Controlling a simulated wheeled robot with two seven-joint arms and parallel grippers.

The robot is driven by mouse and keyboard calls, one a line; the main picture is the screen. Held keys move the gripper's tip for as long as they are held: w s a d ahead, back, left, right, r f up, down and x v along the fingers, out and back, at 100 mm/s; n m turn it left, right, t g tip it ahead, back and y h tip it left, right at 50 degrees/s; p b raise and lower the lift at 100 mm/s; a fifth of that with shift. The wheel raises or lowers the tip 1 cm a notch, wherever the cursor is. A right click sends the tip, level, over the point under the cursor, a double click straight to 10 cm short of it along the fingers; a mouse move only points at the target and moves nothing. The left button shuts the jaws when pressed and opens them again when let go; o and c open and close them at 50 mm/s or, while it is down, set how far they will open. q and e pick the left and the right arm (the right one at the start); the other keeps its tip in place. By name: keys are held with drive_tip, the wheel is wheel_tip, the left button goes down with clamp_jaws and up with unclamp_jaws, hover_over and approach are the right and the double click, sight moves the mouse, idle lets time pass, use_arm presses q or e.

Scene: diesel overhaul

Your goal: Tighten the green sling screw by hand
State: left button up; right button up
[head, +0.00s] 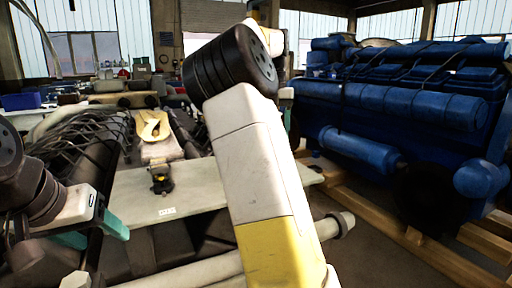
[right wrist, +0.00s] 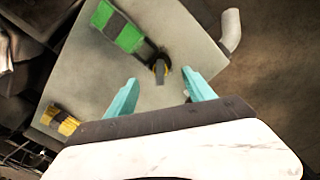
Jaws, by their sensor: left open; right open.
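In the right wrist view a bright green piece with dark bands (right wrist: 116,30) lies on a pale plate (right wrist: 195,35). A dark link joins it to a small dark round part with a yellow edge and a grey pin (right wrist: 160,71); whether this is the screw I cannot tell. My right gripper (right wrist: 160,92) is open, its teal fingers apart on either side of the round part in the picture, with nothing visibly held. In the head view my right arm hides the green piece. My left gripper (head: 97,233) is open and empty at the lower left.
A yellow banded piece (right wrist: 62,120) lies at the plate's left edge. A black fitting (head: 161,179) stands on the plate in the head view. A large blue engine (head: 400,110) sits on timber beams at right. Dark cables (head: 85,140) lie at left.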

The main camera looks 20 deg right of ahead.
drive_tip(key=shift+d+f+n, duration=0.1)
drive_tip(key=shift+d+n, duration=0.05)
drive_tip(key=shift+n, duration=1.95)
